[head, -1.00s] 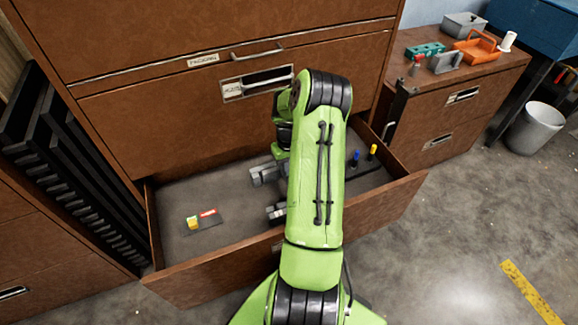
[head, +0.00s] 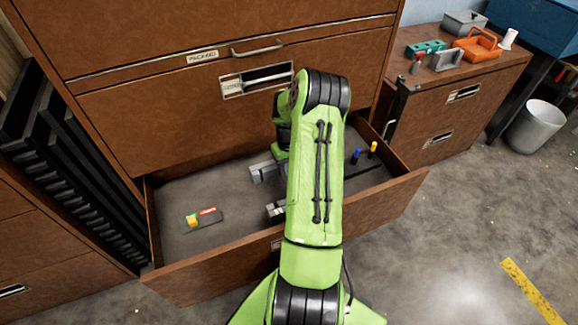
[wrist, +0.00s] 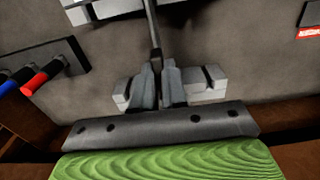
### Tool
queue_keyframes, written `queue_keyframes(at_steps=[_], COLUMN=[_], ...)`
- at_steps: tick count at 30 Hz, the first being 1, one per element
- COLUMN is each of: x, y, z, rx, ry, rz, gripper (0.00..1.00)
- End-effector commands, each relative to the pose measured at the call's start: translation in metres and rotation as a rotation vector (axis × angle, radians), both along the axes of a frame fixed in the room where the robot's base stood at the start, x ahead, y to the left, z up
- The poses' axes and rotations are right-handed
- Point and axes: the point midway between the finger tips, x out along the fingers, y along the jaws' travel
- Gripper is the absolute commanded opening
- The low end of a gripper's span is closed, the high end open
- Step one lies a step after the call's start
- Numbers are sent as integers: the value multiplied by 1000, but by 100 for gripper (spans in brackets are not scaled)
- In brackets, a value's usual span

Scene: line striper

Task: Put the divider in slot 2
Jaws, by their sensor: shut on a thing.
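The divider (wrist: 152,30) shows in the wrist view as a thin dark bar seen edge-on. My gripper (wrist: 158,85) is shut on it. The divider runs up the picture from between my fingers to the other slotted grey block (wrist: 98,10). A notched light grey block (wrist: 208,86) lies just behind my fingers on the drawer floor. I cannot tell how deep the divider sits or which numbered slot it is at. In the head view my arm hides the gripper and divider; the ends of the grey blocks (head: 264,172) show left of it.
The open drawer (head: 160,225) has wooden walls around the work. A dark plate with a yellow block and red label (head: 204,218) lies at its left. A blue peg (head: 356,156) and a yellow peg (head: 373,149) stand at the right. The drawer floor at left is mostly clear.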

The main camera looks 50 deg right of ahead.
Motion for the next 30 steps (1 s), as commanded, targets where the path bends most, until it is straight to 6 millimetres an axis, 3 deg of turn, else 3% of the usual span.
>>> queue_keyframes(at_steps=[18,19,24,30], x=[0,0,0,0], y=[0,0,0,0], z=[-16,-15,-15,-15], rx=[-1,-1,-1,-1], ry=[-1,-1,-1,-1], rz=[0,0,0,0], gripper=[0,17,42,42])
